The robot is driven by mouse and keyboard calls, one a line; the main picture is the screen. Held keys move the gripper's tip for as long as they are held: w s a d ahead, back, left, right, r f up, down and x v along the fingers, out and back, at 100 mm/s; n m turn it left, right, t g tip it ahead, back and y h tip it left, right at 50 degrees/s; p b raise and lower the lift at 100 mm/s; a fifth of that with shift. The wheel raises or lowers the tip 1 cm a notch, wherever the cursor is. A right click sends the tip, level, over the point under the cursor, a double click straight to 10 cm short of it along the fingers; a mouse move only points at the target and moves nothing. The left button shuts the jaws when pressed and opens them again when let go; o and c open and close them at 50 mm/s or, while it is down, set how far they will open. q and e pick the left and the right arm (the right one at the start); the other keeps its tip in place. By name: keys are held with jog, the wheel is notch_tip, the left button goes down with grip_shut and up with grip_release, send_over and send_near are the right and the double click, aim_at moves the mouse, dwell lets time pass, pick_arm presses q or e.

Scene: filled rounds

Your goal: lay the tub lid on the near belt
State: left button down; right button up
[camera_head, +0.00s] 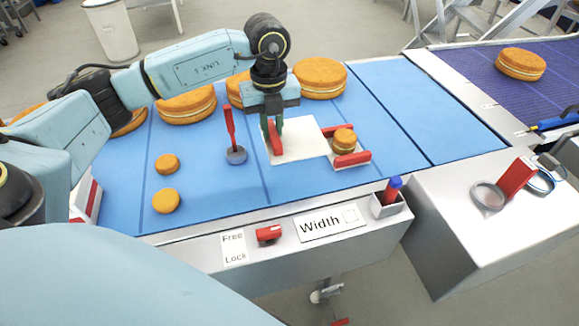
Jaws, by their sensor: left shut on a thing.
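A flat white square panel (301,142), which looks like the tub lid, is over the blue near belt (210,135). A red upright piece (275,140) stands at its left side. My left gripper (272,128) reaches down over the panel from above and is shut on that red piece, which seems to be the lid's handle. I cannot tell whether the panel touches the belt. The gripper hides part of the panel's left side. My right gripper is not in view.
Large filled rounds (320,79) line the belt's far side. Small rounds (166,201) lie at left, beside a red-handled tool (235,150). Another small round (343,138) sits between red bars (352,160). The belt's right part is clear. A purple belt (500,88) lies beyond.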

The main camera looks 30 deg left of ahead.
pick_arm(q)
notch_tip(320, 180, down, 10)
jog(key=shift+r, duration=0.2)
dwell(0.3)
jog(key=shift+f, duration=0.2)
jog(key=c, duration=1.3)
grip_release()
jog(key=shift+c, duration=0.2)
jog(key=shift+r, duration=0.1)
notch_tip(320, 180, up, 12)
jog(key=shift+r, duration=0.1)
